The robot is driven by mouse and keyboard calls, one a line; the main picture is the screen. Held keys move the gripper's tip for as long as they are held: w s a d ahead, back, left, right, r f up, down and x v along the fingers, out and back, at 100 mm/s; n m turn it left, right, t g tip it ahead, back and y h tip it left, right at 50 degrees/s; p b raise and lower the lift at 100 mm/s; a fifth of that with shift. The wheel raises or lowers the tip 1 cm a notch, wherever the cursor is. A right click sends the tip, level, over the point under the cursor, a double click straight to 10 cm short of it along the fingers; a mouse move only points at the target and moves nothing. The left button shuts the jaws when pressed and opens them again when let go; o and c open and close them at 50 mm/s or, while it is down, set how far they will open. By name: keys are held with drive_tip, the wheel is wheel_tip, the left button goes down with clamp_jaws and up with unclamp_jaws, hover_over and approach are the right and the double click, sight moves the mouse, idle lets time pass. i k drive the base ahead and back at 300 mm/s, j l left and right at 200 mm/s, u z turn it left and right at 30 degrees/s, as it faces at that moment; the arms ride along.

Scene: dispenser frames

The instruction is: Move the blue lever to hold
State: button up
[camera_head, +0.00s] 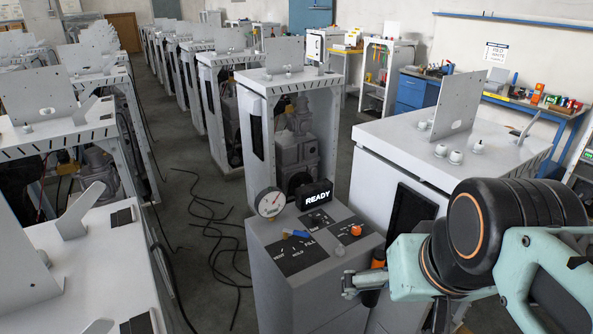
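The blue lever (300,234) lies on the sloped top of a grey dispenser console (300,285), on a dark plate (291,257) marked VENT, HOLD and FILL. It lies nearly sideways in the picture; I cannot tell which mark it is set at. The end of my arm, with what seems to be my gripper (350,285), is at the console's right side, apart from the lever. It is small and partly hidden by the arm, so I cannot tell whether its fingers are open or shut.
The console also bears a round gauge (271,203), a display (316,194) reading READY and an orange knob (356,230). A white cabinet (440,150) stands behind my arm at right. Other frames stand behind and at left. Black cables (215,225) lie on the floor.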

sight(285, 231)
drive_tip(key=i+l, duration=0.15)
drive_tip(key=i, duration=0.25)
drive_tip(key=i+l, duration=0.15)
drive_tip(key=i, duration=0.25)
drive_tip(key=i+l+u, duration=0.1)
drive_tip(key=i, duration=0.25)
